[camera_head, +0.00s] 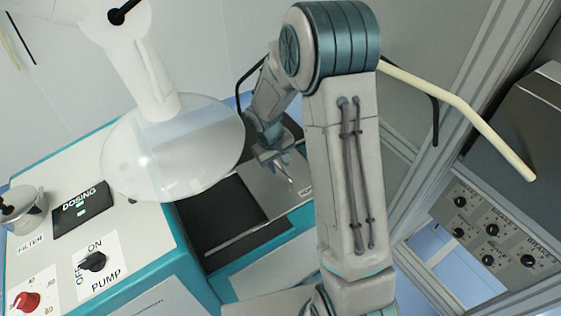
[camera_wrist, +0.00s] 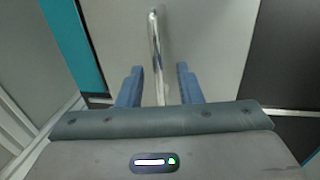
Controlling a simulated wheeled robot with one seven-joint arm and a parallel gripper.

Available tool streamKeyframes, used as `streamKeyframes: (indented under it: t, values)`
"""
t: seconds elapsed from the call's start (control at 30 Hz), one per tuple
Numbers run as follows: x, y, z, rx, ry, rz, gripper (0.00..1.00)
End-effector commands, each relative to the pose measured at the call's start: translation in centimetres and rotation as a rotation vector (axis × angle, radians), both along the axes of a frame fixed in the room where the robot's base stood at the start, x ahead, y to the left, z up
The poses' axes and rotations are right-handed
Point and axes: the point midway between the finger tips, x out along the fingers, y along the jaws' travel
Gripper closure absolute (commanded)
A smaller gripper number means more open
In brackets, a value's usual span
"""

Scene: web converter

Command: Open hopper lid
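The hopper lid appears to be the light grey panel (camera_head: 262,197) set in the top of the teal and white machine; it looks flat and closed. It also fills the middle of the wrist view (camera_wrist: 205,40). A slim shiny metal handle (camera_wrist: 155,40) runs along it. My gripper (camera_head: 284,172) is low over the panel in the head view, partly hidden by my arm. In the wrist view my gripper (camera_wrist: 159,80) has its two blue fingers apart, one on each side of the handle's near end, with gaps on both sides.
A black panel (camera_head: 220,215) lies left of the grey one. A clear dome (camera_head: 172,150) stands close on the left. Dosing display (camera_head: 82,207), pump knob (camera_head: 93,261) and red knob (camera_head: 27,301) are farther left. A frame post and a knob panel (camera_head: 490,230) stand at right.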

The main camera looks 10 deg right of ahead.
Motion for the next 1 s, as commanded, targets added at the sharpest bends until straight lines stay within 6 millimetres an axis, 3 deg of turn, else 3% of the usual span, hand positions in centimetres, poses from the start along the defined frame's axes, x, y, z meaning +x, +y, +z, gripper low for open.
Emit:
streamKeyframes:
  t: [0.17,0.37,0.73,1.0]
  values:
    - [0.1,0.0,0.9,0.000,-0.003,0.001,0.68]
    - [0.1,-0.2,4.5,0.000,-0.007,-0.004,0.68]
    - [-3.9,-6.8,8.7,-0.001,-0.004,-0.006,0.68]
    - [-5.6,-9.7,10.7,0.000,-0.002,-0.004,0.68]
